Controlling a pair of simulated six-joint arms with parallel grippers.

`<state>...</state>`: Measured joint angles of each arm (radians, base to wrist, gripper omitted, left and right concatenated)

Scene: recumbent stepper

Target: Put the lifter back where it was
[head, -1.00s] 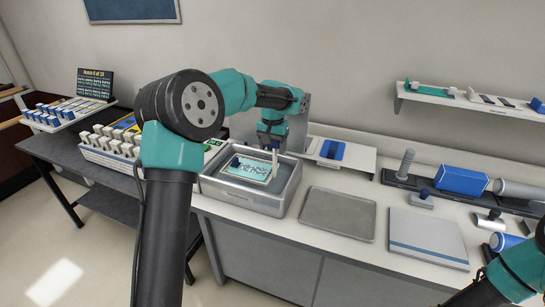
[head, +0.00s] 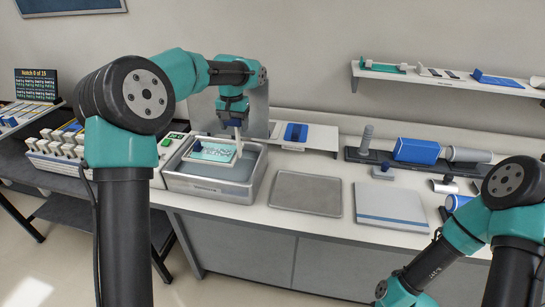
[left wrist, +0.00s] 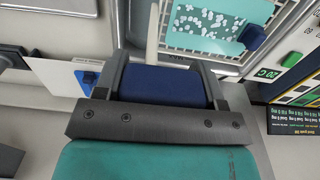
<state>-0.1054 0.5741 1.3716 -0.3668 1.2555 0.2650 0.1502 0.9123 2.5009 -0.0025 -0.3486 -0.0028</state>
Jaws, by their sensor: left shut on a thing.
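My left gripper (head: 233,118) is above the back right of a metal basin (head: 190,187). It is shut on the lifter's dark blue grip (left wrist: 163,86), which fills the space between the fingers in the left wrist view. The lifter's pale rod (head: 239,138) points down from the gripper; it also shows in the left wrist view (left wrist: 153,35). A teal plate (head: 213,152) with white pieces and a blue knob lies on a rack in the basin. Whether the rod's lower end touches anything is unclear. My right arm is at lower right; its gripper is not clearly visible.
A grey tray (head: 306,198) and a flat blue-striped pad (head: 390,206) lie on the bench right of the basin. A dark rail (head: 375,159) with a post and cylinders stands behind. A wall shelf (head: 440,80) holds small parts. White boxes (head: 60,146) stand left.

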